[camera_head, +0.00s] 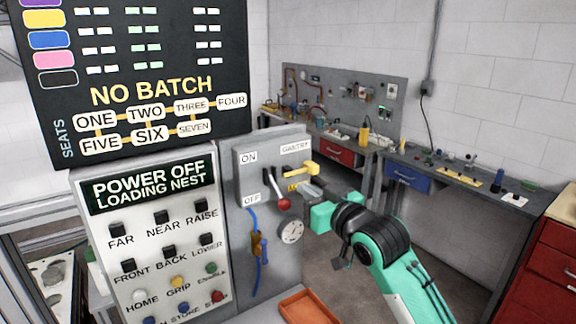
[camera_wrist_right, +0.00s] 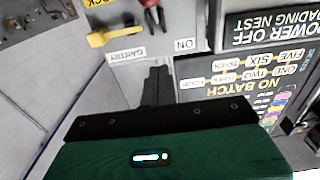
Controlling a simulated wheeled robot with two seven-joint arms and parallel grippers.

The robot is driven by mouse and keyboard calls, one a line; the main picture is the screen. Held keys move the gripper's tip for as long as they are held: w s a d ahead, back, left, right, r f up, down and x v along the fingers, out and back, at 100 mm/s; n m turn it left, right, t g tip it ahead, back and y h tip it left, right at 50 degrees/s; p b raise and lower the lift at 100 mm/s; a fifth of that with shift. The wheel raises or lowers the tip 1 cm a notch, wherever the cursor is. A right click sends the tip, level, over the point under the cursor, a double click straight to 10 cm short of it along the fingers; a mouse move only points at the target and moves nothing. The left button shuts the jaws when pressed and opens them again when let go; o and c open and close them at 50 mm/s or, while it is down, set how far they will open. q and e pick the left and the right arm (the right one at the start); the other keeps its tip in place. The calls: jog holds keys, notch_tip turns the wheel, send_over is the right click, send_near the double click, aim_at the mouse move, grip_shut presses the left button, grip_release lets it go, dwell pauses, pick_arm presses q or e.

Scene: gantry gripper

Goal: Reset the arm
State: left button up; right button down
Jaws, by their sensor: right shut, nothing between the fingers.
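My right gripper (camera_head: 306,187) comes in from the right in the head view, in front of the grey switch box (camera_head: 245,184). Its fingers are shut with nothing between them; they also show in the right wrist view (camera_wrist_right: 156,82). A red-knobbed lever (camera_head: 283,203) on the box hangs down toward the OFF label, just left of the fingertips. A yellow handle (camera_head: 300,172) sticks out near the GANTRY label, close above the fingers. In the wrist view the yellow handle (camera_wrist_right: 112,37) appears upside down. I cannot tell whether the fingers touch either one. My left gripper is not in view.
A control panel (camera_head: 150,255) reads POWER OFF, LOADING NEST. A dark board (camera_head: 140,70) above it reads NO BATCH. Workbenches (camera_head: 440,178) stand behind at the right.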

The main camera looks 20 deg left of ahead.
dwell(0.5)
